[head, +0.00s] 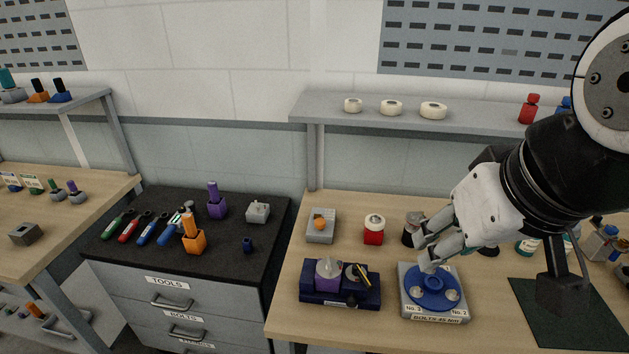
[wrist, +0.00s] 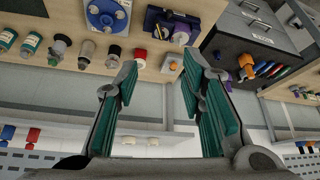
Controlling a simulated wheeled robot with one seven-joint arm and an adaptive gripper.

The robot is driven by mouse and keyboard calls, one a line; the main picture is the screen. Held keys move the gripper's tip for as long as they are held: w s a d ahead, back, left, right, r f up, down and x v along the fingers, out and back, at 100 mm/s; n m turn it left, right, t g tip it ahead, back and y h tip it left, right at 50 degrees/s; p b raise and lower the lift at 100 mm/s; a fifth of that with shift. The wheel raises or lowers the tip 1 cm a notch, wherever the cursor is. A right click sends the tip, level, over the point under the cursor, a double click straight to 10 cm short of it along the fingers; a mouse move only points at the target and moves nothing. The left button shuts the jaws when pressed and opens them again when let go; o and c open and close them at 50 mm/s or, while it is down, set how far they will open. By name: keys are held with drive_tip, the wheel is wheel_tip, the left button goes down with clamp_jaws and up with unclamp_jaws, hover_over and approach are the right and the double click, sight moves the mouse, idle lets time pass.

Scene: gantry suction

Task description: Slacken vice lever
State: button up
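No part is marked as a vice. The likeliest one is a dark navy block (head: 318,294) at the front of the middle workbench, with a purple block holding a grey cone (head: 327,272) and a round grey part with a yellow-and-black lever (head: 361,275). The navy block also shows at the top of the wrist view (wrist: 155,22), where the lever cannot be made out clearly. My gripper (head: 424,248) is open and empty, above and behind the blue disc fixture, right of the lever and apart from it. Its spread fingers show in the wrist view (wrist: 160,66).
The blue disc fixture (head: 433,286) on a grey plate stands right of the navy block. A red jar (head: 374,230) and a grey box with an orange knob (head: 321,227) stand behind. A black-topped tool cabinet (head: 150,262) is left. A shelf (head: 380,116) overhangs the bench's back.

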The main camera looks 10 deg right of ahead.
drive_tip(key=w+d+f+n+g+b, duration=0.1)
drive_tip(key=w+f+g+b, duration=0.2)
drive_tip(key=w+f+b, duration=0.65)
drive_tip(key=n+g+y+b, duration=0.2)
drive_tip(key=g+b, duration=0.1)
drive_tip(key=b, duration=0.1)
approach(366, 277)
drive_tip(key=f, duration=0.3)
drive_tip(key=a+f, duration=0.1)
drive_tip(key=f, duration=0.4)
drive_tip(key=shift+s+a+f, duration=0.1)
drive_tip(key=shift+a+f, duration=0.2)
drive_tip(key=shift+f, duration=0.1)
clamp_jaws()
